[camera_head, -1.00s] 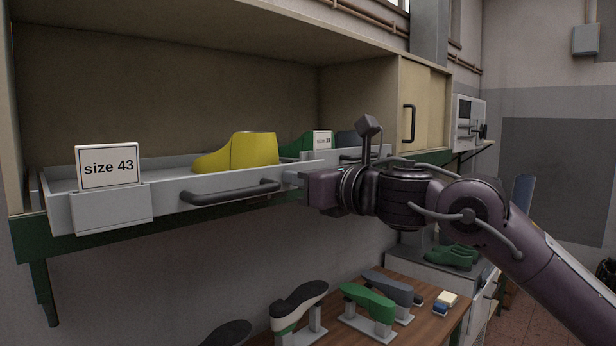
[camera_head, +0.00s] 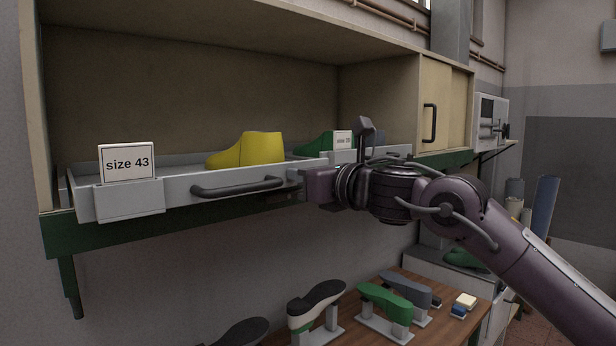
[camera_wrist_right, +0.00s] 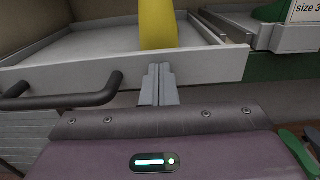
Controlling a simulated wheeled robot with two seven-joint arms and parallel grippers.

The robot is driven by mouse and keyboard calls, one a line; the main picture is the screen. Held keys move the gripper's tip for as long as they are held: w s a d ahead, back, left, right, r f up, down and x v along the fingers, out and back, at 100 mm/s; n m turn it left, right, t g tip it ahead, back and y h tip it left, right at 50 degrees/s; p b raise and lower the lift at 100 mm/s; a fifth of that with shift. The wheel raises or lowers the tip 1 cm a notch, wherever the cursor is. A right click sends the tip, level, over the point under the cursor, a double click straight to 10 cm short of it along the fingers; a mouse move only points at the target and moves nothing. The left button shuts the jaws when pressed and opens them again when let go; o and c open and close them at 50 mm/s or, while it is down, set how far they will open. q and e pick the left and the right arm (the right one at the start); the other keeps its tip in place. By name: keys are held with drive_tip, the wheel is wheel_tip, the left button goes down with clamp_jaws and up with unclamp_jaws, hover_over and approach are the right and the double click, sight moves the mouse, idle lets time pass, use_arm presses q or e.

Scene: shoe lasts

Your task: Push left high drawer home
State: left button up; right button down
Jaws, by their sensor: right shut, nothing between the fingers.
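The left high drawer (camera_head: 176,190) is the grey tray with a "size 43" card (camera_head: 127,162) and a dark bar handle (camera_head: 237,187). Its front stands a little out from the green shelf edge. A yellow shoe last (camera_head: 247,149) stands in it. My right gripper (camera_head: 296,178) is shut and empty, its tips at the drawer front, right of the handle. In the right wrist view the shut fingers (camera_wrist_right: 158,72) meet the front panel (camera_wrist_right: 205,67) beside the handle (camera_wrist_right: 75,98); exact contact is hard to tell. My left gripper is out of view.
A neighbouring drawer (camera_head: 398,151) to the right holds a green last (camera_head: 315,143), partly behind my right arm. Beige cabinet doors (camera_head: 442,108) stand beyond it. Below, a wooden bench (camera_head: 350,331) carries several shoe lasts. The air below the drawer's left part is clear.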

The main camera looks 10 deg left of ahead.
sight(285, 172)
drive_tip(key=shift+x, duration=2.25)
drive_tip(key=shift+a, duration=0.1)
